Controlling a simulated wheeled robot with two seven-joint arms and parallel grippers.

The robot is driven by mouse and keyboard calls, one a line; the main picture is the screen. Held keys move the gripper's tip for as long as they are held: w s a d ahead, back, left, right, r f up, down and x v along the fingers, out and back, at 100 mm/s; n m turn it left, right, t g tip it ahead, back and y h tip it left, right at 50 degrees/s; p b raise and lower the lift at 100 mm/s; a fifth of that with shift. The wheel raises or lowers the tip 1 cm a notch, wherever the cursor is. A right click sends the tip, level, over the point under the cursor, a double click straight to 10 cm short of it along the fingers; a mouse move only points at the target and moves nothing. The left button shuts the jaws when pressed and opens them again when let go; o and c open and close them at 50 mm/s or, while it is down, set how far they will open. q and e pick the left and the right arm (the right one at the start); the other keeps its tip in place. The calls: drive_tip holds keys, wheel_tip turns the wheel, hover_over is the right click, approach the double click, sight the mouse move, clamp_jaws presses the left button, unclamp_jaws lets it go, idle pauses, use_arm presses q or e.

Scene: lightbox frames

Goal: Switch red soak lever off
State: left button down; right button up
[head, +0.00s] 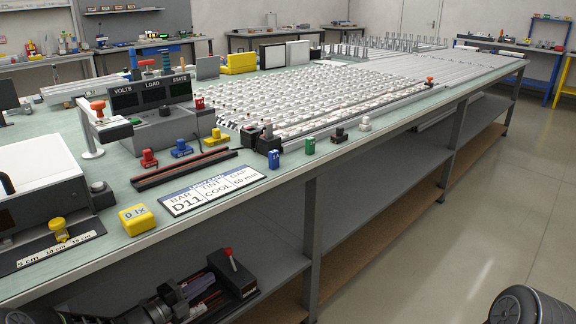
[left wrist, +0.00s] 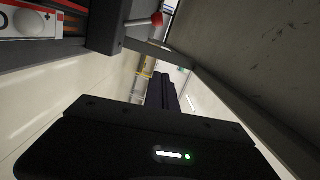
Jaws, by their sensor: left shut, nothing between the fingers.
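The red soak lever (head: 229,254) is a pale metal stick with a red tip on a dark box (head: 236,279) on the shelf under the bench. In the head view it stands up from the box, leaning slightly left. In the left wrist view the lever's red knob (left wrist: 157,18) is near the top, beyond the fingers. My left gripper (head: 183,288) is left of the box at the shelf, shut and empty. Its dark fingers (left wrist: 164,92) show in the left wrist view, apart from the lever. My right gripper is not in view.
The bench top (head: 282,182) is just above the lever box, with its leg (head: 311,235) to the right. A panel with red strips and a white label (left wrist: 35,22) lies beside the lever in the left wrist view.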

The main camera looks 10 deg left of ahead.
use_arm(q)
drive_tip(key=s+d+f+m+g+y, duration=0.1)
drive_tip(key=s+d+f+m+g, duration=0.25)
drive_tip(key=s+f+m, duration=0.35)
drive_tip(key=s+d+f+m+g+y, duration=0.1)
drive_tip(key=s+d+f+m+g, duration=0.3)
drive_tip(key=f+m, duration=0.5)
drive_tip(key=s+d+f+m+g+y, duration=0.2)
drive_tip(key=s+d+f+m+g, duration=0.15)
drive_tip(key=s+m, duration=0.6)
drive_tip(key=s+d+f+m+g+y, duration=0.25)
drive_tip(key=s+f+m, duration=0.25)
drive_tip(key=s+m, duration=0.45)
drive_tip(key=s+d+r+m, duration=0.2)
drive_tip(key=s+d+m, duration=0.5)
drive_tip(key=d+m, duration=0.3)
wheel_tip(320, 180, up, 21)
drive_tip(key=m+p, duration=0.1)
drive_tip(key=p, duration=1.9)
drive_tip(key=shift+w+a, duration=0.25)
drive_tip(key=shift+w, duration=0.15)
drive_tip(key=shift+f+h, duration=0.15)
drive_tip(key=shift+h, duration=0.1)
drive_tip(key=shift+a, duration=0.1)
